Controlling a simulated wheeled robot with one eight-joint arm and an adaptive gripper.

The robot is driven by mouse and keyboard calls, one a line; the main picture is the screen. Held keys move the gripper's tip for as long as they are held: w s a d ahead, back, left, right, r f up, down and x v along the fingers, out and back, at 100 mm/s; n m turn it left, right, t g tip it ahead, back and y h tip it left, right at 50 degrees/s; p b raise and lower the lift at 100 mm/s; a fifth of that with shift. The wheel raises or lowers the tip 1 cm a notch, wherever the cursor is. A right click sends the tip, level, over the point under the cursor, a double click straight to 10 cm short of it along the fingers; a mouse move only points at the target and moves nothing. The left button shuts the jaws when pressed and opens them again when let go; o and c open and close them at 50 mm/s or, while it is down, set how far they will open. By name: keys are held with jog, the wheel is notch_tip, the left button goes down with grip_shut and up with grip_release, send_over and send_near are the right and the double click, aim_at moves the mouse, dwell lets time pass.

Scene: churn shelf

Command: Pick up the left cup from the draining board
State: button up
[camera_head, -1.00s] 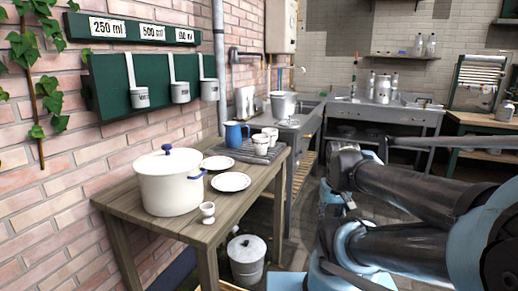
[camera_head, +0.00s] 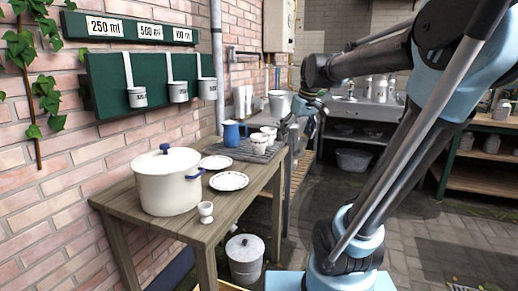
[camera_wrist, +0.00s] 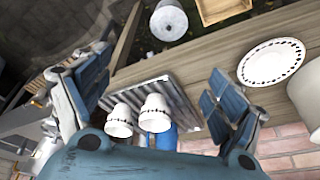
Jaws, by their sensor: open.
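Two white cups stand on the grey ribbed draining board (camera_wrist: 175,88). The left cup (camera_head: 258,142) is nearer the plates; the other cup (camera_head: 269,133) stands just behind it to the right. In the wrist view the left cup appears to be the right-hand one (camera_wrist: 155,113), with the other cup (camera_wrist: 119,121) beside it. My gripper (camera_wrist: 155,88) is open and empty, its blue-grey fingers spread to either side of both cups in that view. In the head view my gripper (camera_head: 307,108) is above and right of the board. Contact with a cup is not visible.
A blue jug (camera_head: 232,133) stands on the board close to the cups. Two plates (camera_head: 229,181), a white pot (camera_head: 167,181) and an egg cup (camera_head: 206,211) share the wooden table (camera_head: 150,222). A brick wall borders the table. A lidded bucket (camera_head: 245,258) stands below.

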jog(key=w+a+r+n+y, duration=0.1)
jog(key=w+a+r+n, duration=0.1)
jog(key=w+a+r, duration=0.4)
jog(key=w+a+r+n, duration=0.2)
jog(key=w+a+r, duration=0.15)
jog(key=w, duration=0.55)
send_near(259, 137)
notch_tip(259, 137, down, 3)
jog(key=s, duration=0.2)
jog(key=shift+a+x, duration=0.25)
jog(key=shift+x, duration=1.2)
jog(key=shift+a+x, duration=0.25)
jog(key=shift+x, duration=1.15)
jog(key=shift+s+r, duration=0.1)
jog(key=shift+s, duration=0.1)
jog(key=c, duration=1.2)
